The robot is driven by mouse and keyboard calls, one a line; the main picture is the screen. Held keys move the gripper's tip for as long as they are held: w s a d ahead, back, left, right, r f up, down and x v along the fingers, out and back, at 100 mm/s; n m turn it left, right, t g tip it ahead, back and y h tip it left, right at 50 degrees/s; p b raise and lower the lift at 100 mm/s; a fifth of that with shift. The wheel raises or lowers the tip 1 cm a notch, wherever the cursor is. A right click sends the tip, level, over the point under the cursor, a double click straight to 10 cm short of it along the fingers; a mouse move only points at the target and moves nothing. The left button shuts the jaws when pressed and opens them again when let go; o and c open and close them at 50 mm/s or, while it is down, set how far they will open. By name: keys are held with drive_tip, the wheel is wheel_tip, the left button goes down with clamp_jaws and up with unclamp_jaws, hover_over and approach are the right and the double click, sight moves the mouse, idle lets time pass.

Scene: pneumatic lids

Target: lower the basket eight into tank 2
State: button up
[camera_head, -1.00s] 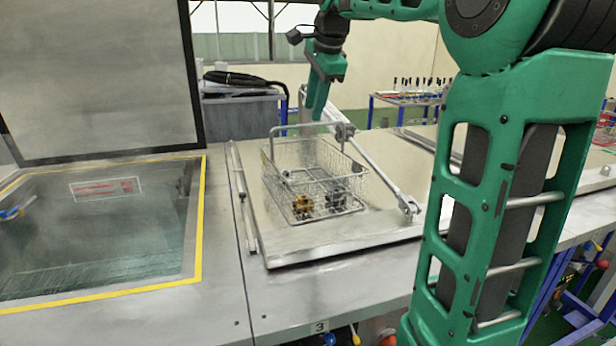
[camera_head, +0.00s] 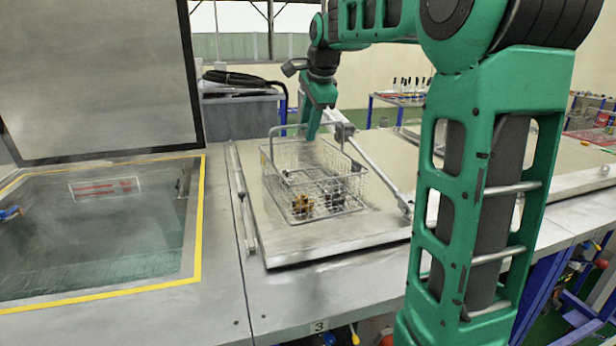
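A wire basket (camera_head: 318,192) with a raised handle stands on the closed metal lid (camera_head: 285,246) right of the open tank. A yellow-brown part and a dark part lie inside it. My green gripper (camera_head: 311,134) points down at the basket's handle, its fingertips at about the height of the top bar. I cannot tell whether its fingers are apart or closed on the bar. The open tank (camera_head: 198,230) at left has a yellow rim, liquid inside and its lid (camera_head: 98,80) standing up behind. No tank number shows on it; a "3" label (camera_head: 319,326) is on the front edge below the basket.
A lid arm (camera_head: 375,173) slants beside the basket on its right. A dark hose (camera_head: 240,78) lies on a cabinet behind. A table with several tools (camera_head: 400,97) stands at the back. The steel deck strip between tank and lid is clear.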

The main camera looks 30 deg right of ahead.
clamp_jaws()
drive_tip(key=shift+r, duration=0.15)
drive_tip(key=shift+r, duration=1.5)
